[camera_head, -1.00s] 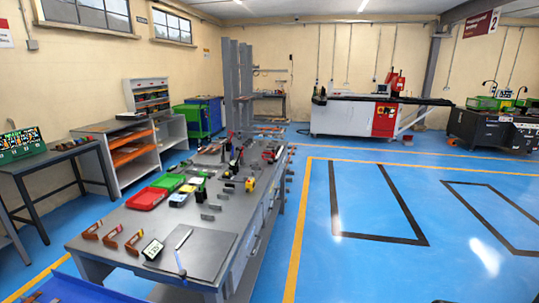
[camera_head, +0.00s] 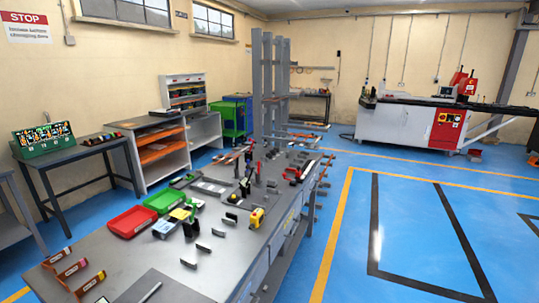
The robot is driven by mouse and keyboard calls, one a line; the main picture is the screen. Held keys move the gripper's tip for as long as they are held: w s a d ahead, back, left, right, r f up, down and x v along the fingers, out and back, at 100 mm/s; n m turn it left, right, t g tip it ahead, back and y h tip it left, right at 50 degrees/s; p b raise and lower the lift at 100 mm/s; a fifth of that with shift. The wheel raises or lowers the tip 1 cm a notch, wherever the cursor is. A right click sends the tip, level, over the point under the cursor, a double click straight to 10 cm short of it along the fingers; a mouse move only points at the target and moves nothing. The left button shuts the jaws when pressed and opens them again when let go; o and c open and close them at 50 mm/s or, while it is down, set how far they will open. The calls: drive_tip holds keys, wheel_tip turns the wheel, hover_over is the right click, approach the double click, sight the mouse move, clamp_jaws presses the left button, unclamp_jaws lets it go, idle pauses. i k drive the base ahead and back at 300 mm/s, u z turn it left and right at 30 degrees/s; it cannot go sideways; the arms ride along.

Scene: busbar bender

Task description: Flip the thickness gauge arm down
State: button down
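A grey workbench (camera_head: 215,262) runs from the lower left toward the middle of the view. A small dark tool with upright parts (camera_head: 245,185) stands toward its far half, with red handles close by. I cannot make out a thickness gauge arm on it at this size, nor whether any such arm is up or down. My gripper is not in view.
On the bench are a red tray (camera_head: 132,222), a green tray (camera_head: 164,200), a yellow-and-red box (camera_head: 257,218), several small grey brackets and three orange-brown bent bars. A dark table (camera_head: 75,150) stands left. Blue floor (camera_head: 345,235) right of the bench is clear.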

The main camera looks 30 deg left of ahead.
sight(248, 167)
drive_tip(key=u, duration=0.15)
drive_tip(key=i, duration=1.9)
drive_tip(key=u, duration=1.2)
drive_tip(key=i, duration=0.95)
drive_tip(key=u, duration=1.55)
drive_tip(key=i, duration=0.5)
drive_tip(key=u, duration=0.4)
